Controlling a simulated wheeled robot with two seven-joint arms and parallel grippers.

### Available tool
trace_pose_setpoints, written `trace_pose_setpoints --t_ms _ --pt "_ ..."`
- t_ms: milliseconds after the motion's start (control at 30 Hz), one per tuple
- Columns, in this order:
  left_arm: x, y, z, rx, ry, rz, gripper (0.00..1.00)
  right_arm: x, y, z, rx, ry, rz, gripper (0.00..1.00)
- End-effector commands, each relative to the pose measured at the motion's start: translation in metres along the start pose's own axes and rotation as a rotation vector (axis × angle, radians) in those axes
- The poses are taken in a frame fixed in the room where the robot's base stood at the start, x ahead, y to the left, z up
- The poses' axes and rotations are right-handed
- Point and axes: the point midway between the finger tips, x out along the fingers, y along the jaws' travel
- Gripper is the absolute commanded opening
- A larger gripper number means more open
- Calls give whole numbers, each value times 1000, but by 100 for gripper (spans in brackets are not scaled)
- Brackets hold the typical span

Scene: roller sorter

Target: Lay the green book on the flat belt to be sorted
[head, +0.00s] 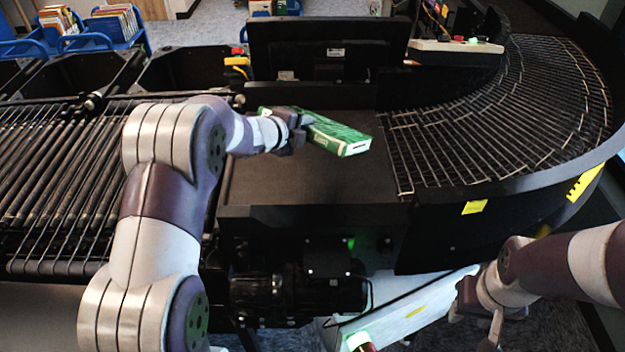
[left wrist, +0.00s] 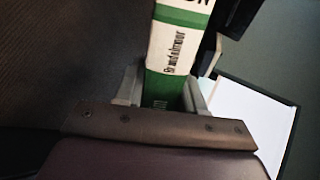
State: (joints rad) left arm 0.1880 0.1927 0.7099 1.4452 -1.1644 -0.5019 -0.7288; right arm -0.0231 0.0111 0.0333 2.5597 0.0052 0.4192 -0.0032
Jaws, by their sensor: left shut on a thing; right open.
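The green book (head: 338,136) is held by my left gripper (head: 297,128) over the flat dark belt (head: 270,189) in the head view. In the left wrist view, its green and white spine (left wrist: 172,60) with printed lettering sits between the two fingers (left wrist: 160,92). The book appears to be a little above the belt, but its exact clearance is hard to tell. My right gripper (head: 488,322) is at the lower right in front of the machine, open and empty, partly cut off by the frame's bottom edge.
A curved roller conveyor (head: 500,110) joins the belt on the right, and a straight roller section (head: 50,160) lies on the left. A dark monitor (head: 325,45) stands behind the belt. Blue bins (head: 92,32) with books are at the back left.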

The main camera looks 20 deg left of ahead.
Motion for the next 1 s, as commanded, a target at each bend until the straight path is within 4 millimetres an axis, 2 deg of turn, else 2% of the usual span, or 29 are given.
trace_pose_setpoints --t_ms 500,633,900,933,967,1000 --pt "41 73 0 1 0 -5 0 77 0 9 0 0 0 43" --pt "45 81 0 1 0 -5 0 85 0 10 0 0 0 43" --pt "44 80 0 1 0 -5 0 83 0 10 0 0 0 43" --pt "45 82 0 0 0 0 45 83 0 10 0 0 0 43" --pt "45 82 0 0 0 0 55 83 0 10 0 0 0 43" --pt "45 82 0 0 0 0 55 83 0 10 0 0 0 43"
